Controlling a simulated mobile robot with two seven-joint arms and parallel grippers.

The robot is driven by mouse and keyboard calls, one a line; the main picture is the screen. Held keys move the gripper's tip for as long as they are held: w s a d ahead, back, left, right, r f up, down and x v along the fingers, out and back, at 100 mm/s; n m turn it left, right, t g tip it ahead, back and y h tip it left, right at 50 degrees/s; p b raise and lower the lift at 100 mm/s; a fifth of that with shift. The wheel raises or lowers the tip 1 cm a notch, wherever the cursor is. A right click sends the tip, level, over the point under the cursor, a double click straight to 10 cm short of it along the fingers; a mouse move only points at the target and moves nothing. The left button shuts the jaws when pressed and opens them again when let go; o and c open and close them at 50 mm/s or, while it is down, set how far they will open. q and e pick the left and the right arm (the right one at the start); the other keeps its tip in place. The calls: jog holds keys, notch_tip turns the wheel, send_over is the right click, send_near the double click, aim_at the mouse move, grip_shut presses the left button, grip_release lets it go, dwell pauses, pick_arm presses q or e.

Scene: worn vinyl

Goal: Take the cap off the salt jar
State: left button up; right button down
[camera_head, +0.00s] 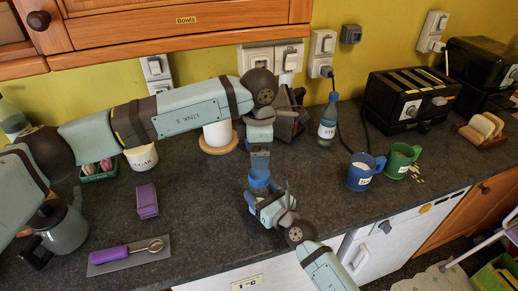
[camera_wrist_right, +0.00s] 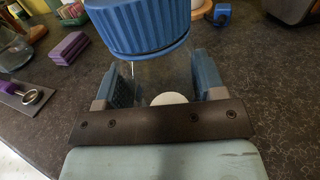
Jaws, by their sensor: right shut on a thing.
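The salt jar is a clear jar with a ribbed blue cap (camera_head: 258,179). The cap sits on the jar and fills the top of the right wrist view (camera_wrist_right: 140,25). The clear jar body (camera_wrist_right: 155,75) stands between the fingers of my right gripper (camera_wrist_right: 165,85), which is shut on it. A pale round patch shows low in the jar. In the head view my right gripper (camera_head: 271,205) is near the counter's front edge. My left gripper (camera_head: 259,160) points down just above the cap; its fingertips are too small to tell open from shut, or whether they touch it.
Left are a purple block (camera_head: 146,200), a purple-handled utensil (camera_head: 110,254), a sugar jar (camera_head: 141,158) and a kettle (camera_head: 64,228).

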aim_at(259, 173)
pick_arm(q)
jog(key=m, duration=1.7)
jog(key=shift+m, duration=0.4)
jog(key=m, duration=0.6)
jog(key=shift+f, duration=4)
